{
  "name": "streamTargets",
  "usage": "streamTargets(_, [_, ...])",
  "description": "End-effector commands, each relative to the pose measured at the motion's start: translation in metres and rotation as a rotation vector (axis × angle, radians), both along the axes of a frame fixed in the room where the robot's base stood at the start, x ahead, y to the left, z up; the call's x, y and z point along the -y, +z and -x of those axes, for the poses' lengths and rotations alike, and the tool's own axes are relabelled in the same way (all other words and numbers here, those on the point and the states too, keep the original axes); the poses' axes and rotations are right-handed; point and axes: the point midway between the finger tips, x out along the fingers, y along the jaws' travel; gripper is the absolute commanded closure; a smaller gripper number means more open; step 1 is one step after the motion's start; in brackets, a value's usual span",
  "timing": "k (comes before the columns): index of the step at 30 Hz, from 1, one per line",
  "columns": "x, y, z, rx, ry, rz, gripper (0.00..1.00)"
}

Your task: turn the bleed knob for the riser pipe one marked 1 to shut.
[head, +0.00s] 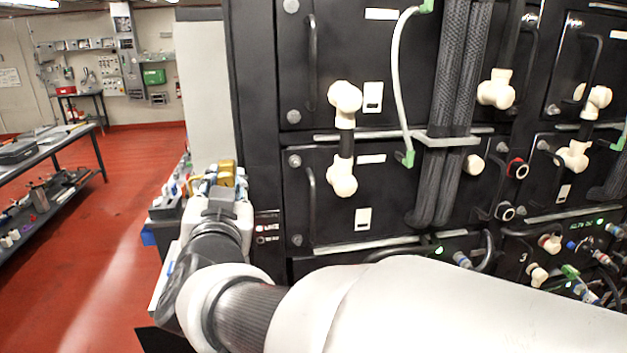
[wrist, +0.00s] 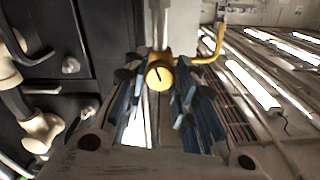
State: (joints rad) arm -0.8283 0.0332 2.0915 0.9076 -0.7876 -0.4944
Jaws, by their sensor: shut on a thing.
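A brass-yellow knob (wrist: 160,76) with a dark line across its round face sits between the fingers of my gripper (wrist: 159,88) in the wrist view. The fingers are shut on it. A grey pipe (wrist: 159,25) runs up behind the knob. In the head view my gripper (head: 222,190) is at the left end of the black cabinet, and a yellow part (head: 227,171) shows just beyond it. I cannot read a number 1 on the pipe, and the fingers partly hide the knob's sides.
A yellow bent handle (wrist: 207,50) stands close right of the knob. The black battery cabinet (head: 262,130) with white connectors and cables is to the right of my gripper. A bench (head: 60,150) stands far left, with open red floor (head: 135,180) between.

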Motion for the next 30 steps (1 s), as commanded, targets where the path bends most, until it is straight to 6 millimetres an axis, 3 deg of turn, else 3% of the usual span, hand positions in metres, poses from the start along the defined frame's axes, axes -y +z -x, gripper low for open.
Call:
streamTargets(5, [-0.0001,0.0001,0.0000,0.000,0.000,0.000,0.99])
streamTargets(8, [-0.0002,-0.0004,0.0000,-0.003,0.001,-0.020,0.99])
streamTargets(18, [-0.0004,-0.0010,0.0000,-0.080,0.001,-0.340,0.99])
streamTargets(27, [-0.0005,0.0006,0.0001,-0.086,0.001,-0.357,0.99])
streamTargets(28, [-0.0005,0.0006,0.0001,-0.086,0.001,-0.357,0.74])
streamTargets(30, [-0.0004,0.0007,0.0001,-0.086,0.001,-0.357,0.70])
